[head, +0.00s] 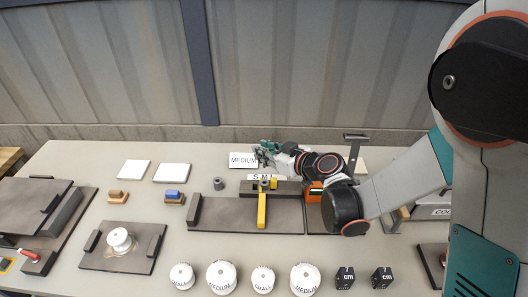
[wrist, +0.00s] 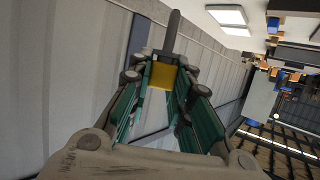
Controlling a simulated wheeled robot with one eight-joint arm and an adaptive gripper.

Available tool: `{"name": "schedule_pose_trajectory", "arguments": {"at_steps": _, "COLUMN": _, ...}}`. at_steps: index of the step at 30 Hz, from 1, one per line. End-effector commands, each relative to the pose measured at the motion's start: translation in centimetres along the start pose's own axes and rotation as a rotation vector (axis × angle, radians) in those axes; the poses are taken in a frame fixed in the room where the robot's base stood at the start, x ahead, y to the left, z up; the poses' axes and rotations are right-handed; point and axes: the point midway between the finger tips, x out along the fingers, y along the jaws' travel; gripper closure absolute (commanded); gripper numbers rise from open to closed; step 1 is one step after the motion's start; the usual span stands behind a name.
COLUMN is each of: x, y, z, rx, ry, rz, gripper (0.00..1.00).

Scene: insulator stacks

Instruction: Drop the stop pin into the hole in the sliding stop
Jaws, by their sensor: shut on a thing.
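My gripper (head: 264,153) is above the back of the long dark plate (head: 225,215), in front of the MEDIUM sign. In the wrist view its teal fingers (wrist: 163,85) are closed around a piece with a yellow block (wrist: 163,75) and a dark shaft (wrist: 172,32), which I take to be the stop pin. In the head view the held pin is too small to make out clearly. The sliding stop appears to be the yellow bar (head: 262,210) lying across the plate, below the gripper and apart from it. Its hole cannot be made out.
An S M L label (head: 262,177) stands behind the bar. A small grey cylinder (head: 218,183) stands to the left. An orange block (head: 315,193) is right of the bar. White SMALL and MEDIUM insulators (head: 221,278) and black cm blocks (head: 345,278) line the front.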

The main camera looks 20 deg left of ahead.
Motion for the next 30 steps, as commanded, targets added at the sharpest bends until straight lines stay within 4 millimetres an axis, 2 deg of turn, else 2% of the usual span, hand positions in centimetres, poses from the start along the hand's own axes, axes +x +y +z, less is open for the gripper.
{"name": "schedule_pose_trajectory", "arguments": {"at_steps": 18, "x": 1.9, "y": 0.0, "z": 5.0, "rx": 0.000, "ry": 0.000, "rz": 0.000, "gripper": 1.00}}
{"name": "schedule_pose_trajectory", "arguments": {"at_steps": 30, "x": 1.9, "y": 0.0, "z": 5.2, "rx": 0.000, "ry": 0.000, "rz": 0.000, "gripper": 1.00}}
